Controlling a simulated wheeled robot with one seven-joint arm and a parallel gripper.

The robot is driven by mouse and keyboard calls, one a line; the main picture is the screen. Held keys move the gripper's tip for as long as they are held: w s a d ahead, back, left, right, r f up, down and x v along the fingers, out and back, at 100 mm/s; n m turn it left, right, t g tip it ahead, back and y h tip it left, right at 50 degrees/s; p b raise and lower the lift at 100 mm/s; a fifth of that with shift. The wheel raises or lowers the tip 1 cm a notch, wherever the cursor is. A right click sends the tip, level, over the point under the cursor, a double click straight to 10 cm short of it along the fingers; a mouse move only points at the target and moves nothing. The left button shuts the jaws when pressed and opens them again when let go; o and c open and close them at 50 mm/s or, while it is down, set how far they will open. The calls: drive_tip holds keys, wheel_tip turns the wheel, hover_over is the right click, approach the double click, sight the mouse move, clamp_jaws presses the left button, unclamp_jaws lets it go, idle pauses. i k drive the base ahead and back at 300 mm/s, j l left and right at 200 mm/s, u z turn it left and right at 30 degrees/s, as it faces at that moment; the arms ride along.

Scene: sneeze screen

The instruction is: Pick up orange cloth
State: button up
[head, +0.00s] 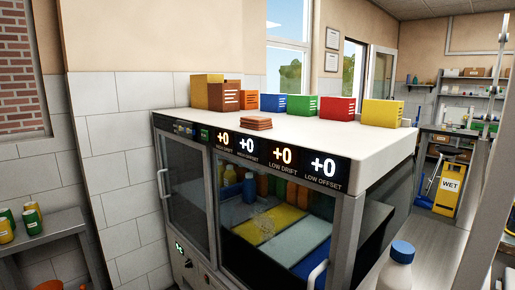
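A small folded stack of orange-brown layers (257,123), which looks like the orange cloth, lies flat on the white top of a glass-fronted cabinet (350,146). It is near the cabinet's front edge, above the lit "+0" displays. Nothing covers it in the head view. My gripper is not in view.
Behind the cloth stand brown and ochre boxes (208,92), then blue (273,103), green (303,106), red (338,110) and yellow (383,113) boxes. A white bottle (397,270) stands low at front right. A slanted metal post crosses the right edge.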

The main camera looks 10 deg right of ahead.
sight(256, 123)
drive_tip(key=i+j+z, duration=0.1)
drive_tip(key=i+j, duration=1.05)
drive_tip(key=j, duration=0.15)
drive_tip(key=z, duration=0.05)
